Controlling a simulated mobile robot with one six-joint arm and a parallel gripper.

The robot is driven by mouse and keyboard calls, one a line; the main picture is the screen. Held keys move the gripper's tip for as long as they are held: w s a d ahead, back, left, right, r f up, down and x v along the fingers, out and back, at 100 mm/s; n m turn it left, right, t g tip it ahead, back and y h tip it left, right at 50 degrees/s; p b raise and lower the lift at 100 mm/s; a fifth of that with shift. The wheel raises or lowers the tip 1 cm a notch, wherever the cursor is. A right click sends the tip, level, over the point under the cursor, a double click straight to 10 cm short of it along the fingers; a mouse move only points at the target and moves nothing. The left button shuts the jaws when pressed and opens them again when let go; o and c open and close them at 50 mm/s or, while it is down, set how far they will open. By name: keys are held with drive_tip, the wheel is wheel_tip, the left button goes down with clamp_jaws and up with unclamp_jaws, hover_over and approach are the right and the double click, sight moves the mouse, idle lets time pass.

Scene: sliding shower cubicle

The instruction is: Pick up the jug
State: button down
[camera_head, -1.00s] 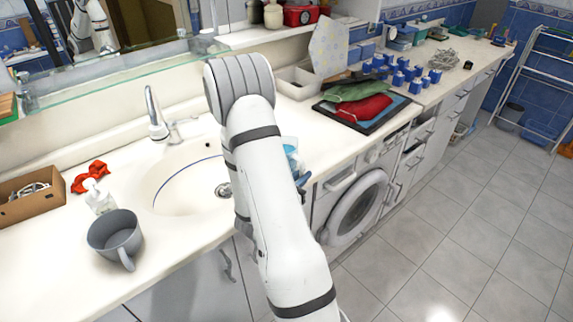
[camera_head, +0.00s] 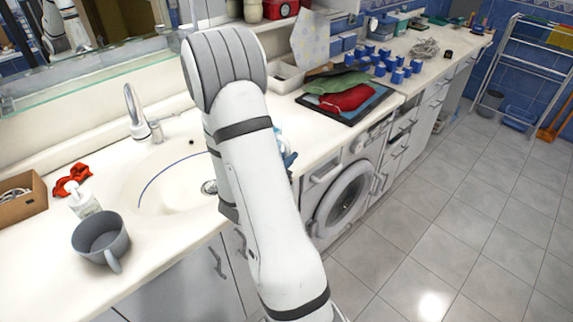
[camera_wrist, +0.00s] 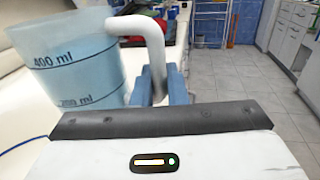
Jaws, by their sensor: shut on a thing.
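The jug (camera_wrist: 70,62) is a translucent blue measuring jug with dark marks reading 400 ml and 200 ml and a white handle. My gripper (camera_wrist: 160,85) has blue fingers, shut on the jug's white handle (camera_wrist: 152,38). In the head view, my arm hides most of the gripper and jug; only a small bluish part shows beside the arm, near the counter's front edge. I cannot tell whether the jug touches the counter.
A grey mug (camera_head: 101,240) and a soap bottle (camera_head: 83,199) stand left of the sink (camera_head: 165,187). A tap (camera_head: 136,112) rises behind it. A tray with red and green cloths (camera_head: 346,98) lies to the right, above the washing machine (camera_head: 338,205). The floor at right is clear.

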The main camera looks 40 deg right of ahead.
sight(287, 140)
drive_tip(key=shift+r, duration=2.65)
